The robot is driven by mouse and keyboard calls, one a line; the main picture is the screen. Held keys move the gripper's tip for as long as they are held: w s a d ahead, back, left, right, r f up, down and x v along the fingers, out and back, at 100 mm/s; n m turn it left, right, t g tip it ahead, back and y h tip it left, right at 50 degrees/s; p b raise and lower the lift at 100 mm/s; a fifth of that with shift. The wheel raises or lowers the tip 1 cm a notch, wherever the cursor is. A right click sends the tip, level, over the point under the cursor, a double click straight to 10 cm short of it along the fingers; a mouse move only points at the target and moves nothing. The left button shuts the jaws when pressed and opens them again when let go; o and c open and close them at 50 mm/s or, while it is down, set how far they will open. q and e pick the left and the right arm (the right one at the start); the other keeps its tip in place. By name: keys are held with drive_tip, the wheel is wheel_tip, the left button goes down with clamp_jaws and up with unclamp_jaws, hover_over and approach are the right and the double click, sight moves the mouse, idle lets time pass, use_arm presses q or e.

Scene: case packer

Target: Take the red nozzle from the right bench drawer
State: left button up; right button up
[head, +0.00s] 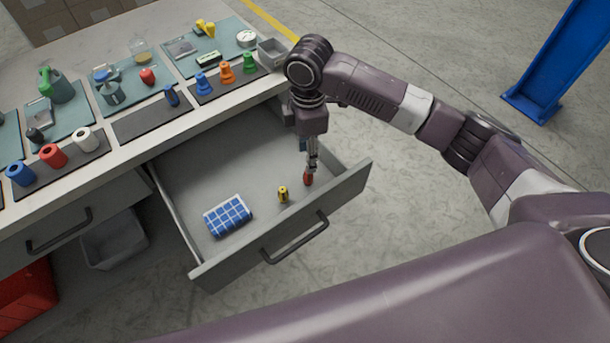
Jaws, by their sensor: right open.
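The right bench drawer (240,262) is pulled out. The red nozzle (308,179) is in the drawer near its right front corner. My right gripper (311,167) points down into the drawer, directly over the red nozzle. Its fingers are open at the nozzle's top and partly hide it; I cannot tell whether they touch it. A small yellow item (283,194) and a blue checked cloth (228,216) lie to the left in the same drawer. My left gripper is not in view.
The bench top (150,20) holds mats with blue, orange and green nozzles, colored rolls and tools. A closed drawer handle (58,230), grey bin (115,240) and red box (25,297) are at left. A blue post (560,60) stands at upper right.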

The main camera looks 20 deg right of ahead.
sight(308, 177)
drive_tip(key=shift+w+f, duration=0.5)
drive_tip(key=shift+f, duration=0.35)
drive_tip(key=f, duration=0.7)
drive_tip(key=shift+s+d+f, duration=0.1)
drive_tip(key=shift+s+d, duration=0.05)
drive_tip(key=shift+s, duration=0.2)
clamp_jaws()
